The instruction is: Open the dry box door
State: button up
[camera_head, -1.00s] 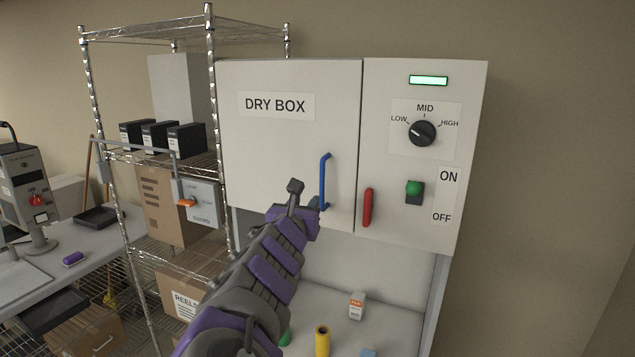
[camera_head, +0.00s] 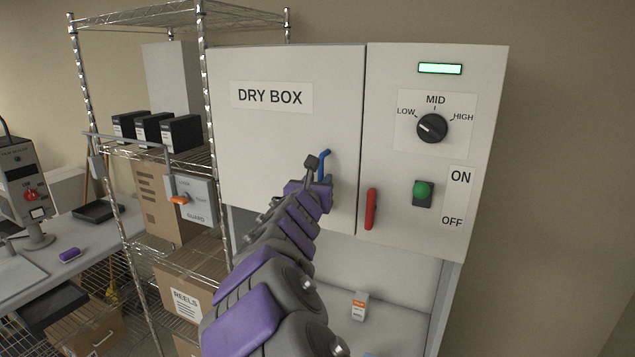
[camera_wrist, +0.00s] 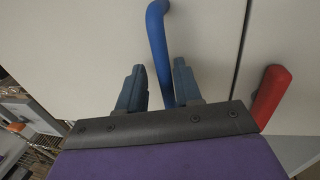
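The dry box door (camera_head: 287,140) is a white panel labelled "DRY BOX", and it looks shut. Its blue handle (camera_head: 325,163) is near the door's right edge, partly hidden behind my gripper (camera_head: 318,180) in the head view. In the wrist view the blue handle (camera_wrist: 160,45) runs down between the two fingers of my gripper (camera_wrist: 157,85). The fingers are apart, one on each side of the handle, with a gap on the left. The right finger is close to the handle; I cannot tell whether it touches.
A red handle (camera_head: 371,209) is just right of the door seam, also seen in the wrist view (camera_wrist: 270,92). The control panel has a dial (camera_head: 432,127) and a green button (camera_head: 422,189). A wire shelf (camera_head: 203,110) stands at left. A small bottle (camera_head: 360,305) stands below.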

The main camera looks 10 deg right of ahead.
jog(key=shift+d, duration=0.3)
jog(key=shift+w+d, duration=0.1)
jog(key=shift+d, duration=0.15)
jog(key=shift+c, duration=1.4)
jog(key=shift+a, duration=0.2)
jog(key=shift+c, duration=1.4)
jog(key=shift+a, duration=0.15)
grip_shut()
jog(key=shift+d+f, duration=0.1)
jog(key=shift+d, duration=0.1)
